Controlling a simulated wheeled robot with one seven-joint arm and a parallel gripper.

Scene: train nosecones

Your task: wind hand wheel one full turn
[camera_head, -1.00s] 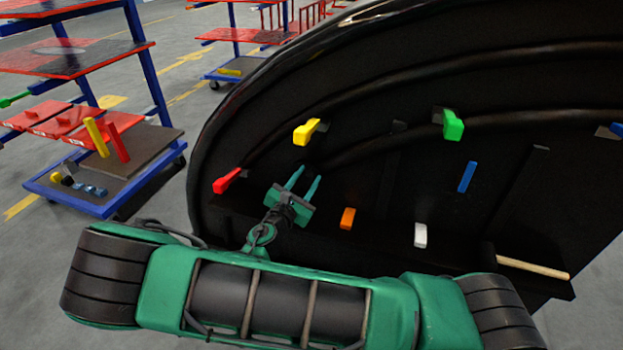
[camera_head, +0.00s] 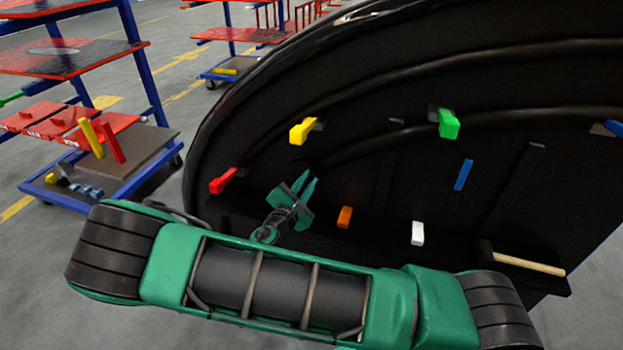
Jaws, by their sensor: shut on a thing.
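A large black nosecone shell (camera_head: 330,95) fills the right side, its dark inner face towards me. My green gripper (camera_head: 306,180) is in front of this face, right of a red handle (camera_head: 223,180) and above left of an orange block (camera_head: 344,217). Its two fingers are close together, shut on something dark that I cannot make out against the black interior. I cannot pick out a hand wheel; a dark one could be lost in the black or hidden by the gripper.
Yellow (camera_head: 302,131), green (camera_head: 447,123), blue (camera_head: 463,175) and white (camera_head: 418,233) pieces stick out from the nosecone. A wooden bar (camera_head: 528,264) is at lower right. A blue-framed cart (camera_head: 100,208) with red shelves stands at left. Grey floor is open between.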

